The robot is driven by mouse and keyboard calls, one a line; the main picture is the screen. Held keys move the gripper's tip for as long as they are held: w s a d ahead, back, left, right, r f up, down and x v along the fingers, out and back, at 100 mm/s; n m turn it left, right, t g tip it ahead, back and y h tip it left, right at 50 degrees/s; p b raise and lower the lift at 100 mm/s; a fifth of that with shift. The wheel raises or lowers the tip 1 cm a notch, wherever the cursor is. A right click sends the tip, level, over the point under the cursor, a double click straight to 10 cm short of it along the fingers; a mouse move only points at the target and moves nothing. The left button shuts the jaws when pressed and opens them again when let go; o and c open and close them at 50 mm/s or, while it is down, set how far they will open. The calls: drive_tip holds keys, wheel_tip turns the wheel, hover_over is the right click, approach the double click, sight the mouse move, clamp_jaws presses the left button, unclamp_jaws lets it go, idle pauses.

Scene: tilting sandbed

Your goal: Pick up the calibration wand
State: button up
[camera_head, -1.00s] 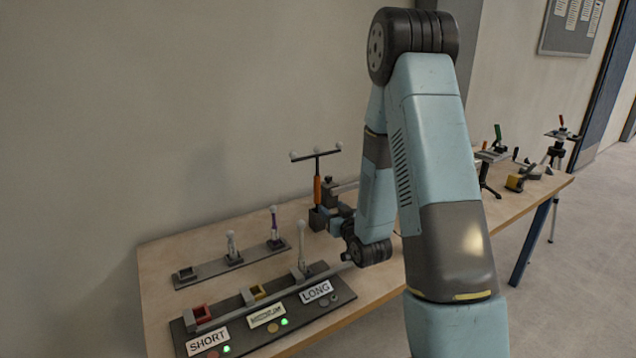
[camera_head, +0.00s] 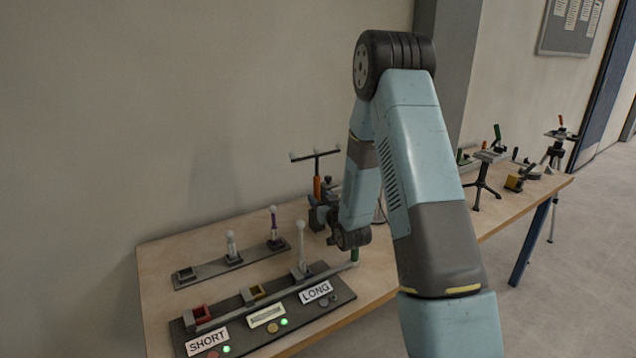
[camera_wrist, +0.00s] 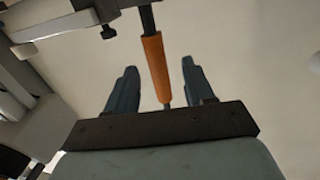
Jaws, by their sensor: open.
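The calibration wand (camera_head: 317,187) stands upright near the back of the table, with an orange handle and a dark T-shaped crossbar with pale balls. In the wrist view its orange handle (camera_wrist: 156,68) runs between the two fingers of my gripper (camera_wrist: 158,64). My gripper is open, with a gap visible on both sides of the handle. Whether the handle is fully between the fingers or still beyond their tips in depth, I cannot tell.
A long board with SHORT and LONG labels (camera_head: 316,291) lies at the front. A rack with small upright pieces (camera_head: 231,258) is behind it. Stands (camera_head: 484,180) are on the right.

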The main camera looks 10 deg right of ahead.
sight(318, 193)
drive_tip(key=shift+w+a+r, duration=0.1)
drive_tip(key=shift+w, duration=1.05)
drive_tip(key=shift+w+a, duration=0.1)
drive_tip(key=shift+w, duration=1.05)
drive_tip(key=shift+c, duration=0.3)
drive_tip(key=c, duration=0.8)
drive_tip(key=shift+r, duration=0.15)
drive_tip(key=shift+c, duration=0.2)
drive_tip(key=shift+r, duration=9.4)
